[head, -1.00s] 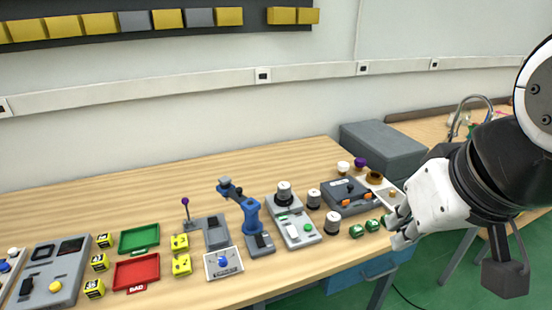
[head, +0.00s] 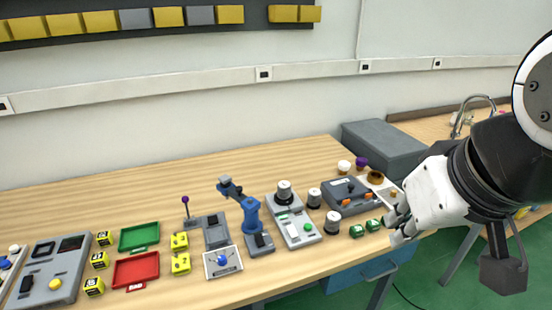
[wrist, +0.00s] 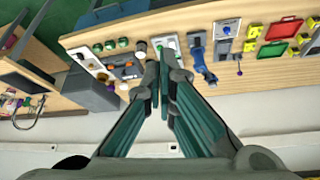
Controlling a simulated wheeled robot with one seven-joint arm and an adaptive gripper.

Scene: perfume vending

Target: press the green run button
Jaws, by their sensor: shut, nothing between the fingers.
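A grey and white panel (head: 300,238) stands on the table right of centre in the head view. It carries a round green button (head: 308,227), a green patch higher up and a dark-and-white knob (head: 284,192) at its back end. My gripper (head: 396,226) is shut and empty, to the right of the panel and apart from it, near the front right of the table. In the wrist view my closed fingers (wrist: 165,55) point towards the table, and the panel (wrist: 167,38) shows just beyond their tips, partly hidden.
Two green pieces (head: 366,228) and white-topped jars (head: 332,222) stand between the panel and my gripper. A blue arm-like stand (head: 250,215) is just left of the panel. A dark box with orange buttons (head: 350,195) is behind right.

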